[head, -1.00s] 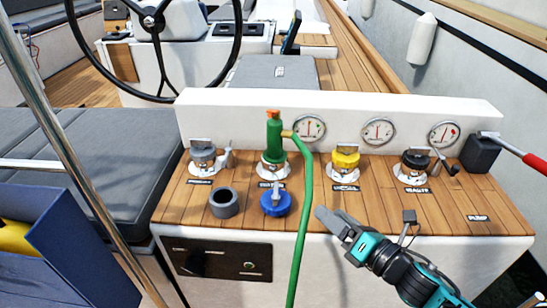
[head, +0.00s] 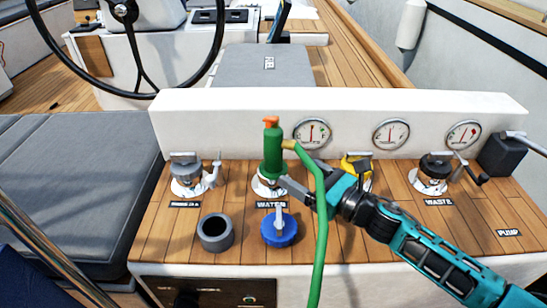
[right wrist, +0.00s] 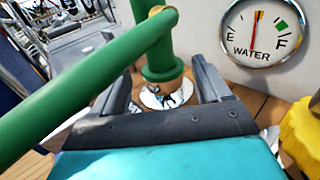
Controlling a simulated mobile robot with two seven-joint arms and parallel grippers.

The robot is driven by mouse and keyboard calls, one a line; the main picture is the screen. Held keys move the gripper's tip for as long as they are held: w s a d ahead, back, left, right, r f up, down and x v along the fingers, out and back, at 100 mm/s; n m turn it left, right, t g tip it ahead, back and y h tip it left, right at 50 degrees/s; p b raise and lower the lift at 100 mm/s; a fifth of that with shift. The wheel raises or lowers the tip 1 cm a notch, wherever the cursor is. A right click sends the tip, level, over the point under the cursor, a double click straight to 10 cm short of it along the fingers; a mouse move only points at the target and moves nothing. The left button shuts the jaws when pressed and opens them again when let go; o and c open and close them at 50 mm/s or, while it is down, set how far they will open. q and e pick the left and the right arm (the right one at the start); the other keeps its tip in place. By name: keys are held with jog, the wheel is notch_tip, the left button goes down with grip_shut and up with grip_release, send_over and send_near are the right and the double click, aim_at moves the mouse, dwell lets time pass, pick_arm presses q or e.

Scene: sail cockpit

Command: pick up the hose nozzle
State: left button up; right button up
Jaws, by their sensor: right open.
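The green hose nozzle (head: 273,152) with an orange tip stands upright in the deck fitting marked WATER. A green hose (head: 321,220) leaves its side through a brass coupling and hangs over the front edge. My right gripper (head: 295,173) is open, its fingers reaching toward the nozzle's lower part from the right. In the right wrist view the nozzle (right wrist: 158,48) stands between and beyond the two open fingers (right wrist: 161,70); contact cannot be told. The hose (right wrist: 75,88) crosses close in front of that camera. My left gripper is not in view.
The yellow cap (head: 357,168) is partly hidden behind my right arm. A blue cap (head: 279,229) and a grey ring (head: 215,233) lie in front of the nozzle. Grey (head: 187,174) and black (head: 435,168) caps stand either side. A white panel with gauges (head: 230,125) rises behind.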

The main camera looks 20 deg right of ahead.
aim_at(281, 161)
jog(key=shift+x, duration=1.25)
jog(key=shift+w+a+r, duration=0.15)
jog(key=shift+w+a, duration=0.15)
jog(key=shift+w, duration=0.15)
jog(key=x, duration=0.4)
jog(key=shift+w+a, duration=0.1)
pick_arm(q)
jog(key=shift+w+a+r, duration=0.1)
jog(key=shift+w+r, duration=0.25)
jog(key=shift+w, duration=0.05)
pick_arm(e)
jog(key=c, duration=1)
jog(key=shift+r, duration=0.15)
grip_shut()
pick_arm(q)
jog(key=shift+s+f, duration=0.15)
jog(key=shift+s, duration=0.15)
